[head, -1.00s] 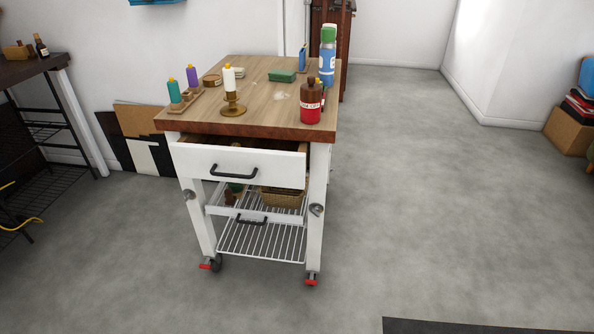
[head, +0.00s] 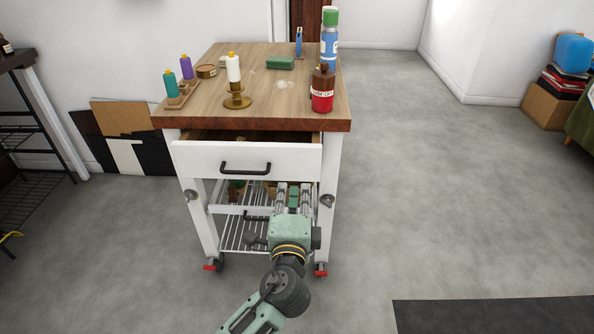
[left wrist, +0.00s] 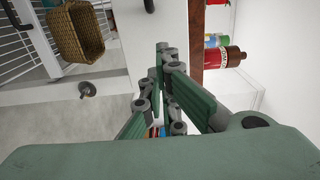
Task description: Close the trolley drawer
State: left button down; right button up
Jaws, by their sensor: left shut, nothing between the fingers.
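The trolley (head: 322,150) stands ahead with a wooden top and a white frame. Its white drawer (head: 300,160) is pulled partly out, with a dark gap under the worktop and a black handle (head: 245,168) on its front. My left gripper (head: 293,187) is in front of the trolley, just below the right part of the drawer front. Its fingers are shut and empty. In the left wrist view the shut fingers (left wrist: 165,50) point toward the trolley, which appears turned sideways. I cannot tell whether they touch the drawer. My right gripper is not in view.
A wicker basket (left wrist: 75,35) sits on the lower rack.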

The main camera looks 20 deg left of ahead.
aim_at(296, 163)
pick_arm(q)
jog(key=x, duration=0.6)
jog(key=shift+w+a, duration=0.15)
jog(key=shift+w, duration=0.15)
jog(key=shift+x, duration=0.85)
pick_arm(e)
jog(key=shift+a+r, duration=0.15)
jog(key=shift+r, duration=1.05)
pick_arm(q)
jog(key=shift+w+a+b, duration=0.1)
jog(key=shift+w+b, duration=0.25)
jog(key=shift+b, duration=0.05)
jog(key=b+x, duration=0.2)
jog(key=x, duration=0.4)
jog(key=shift+w+a+f, duration=0.1)
jog(key=shift+w+a, duration=0.05)
jog(key=shift+w, duration=0.25)
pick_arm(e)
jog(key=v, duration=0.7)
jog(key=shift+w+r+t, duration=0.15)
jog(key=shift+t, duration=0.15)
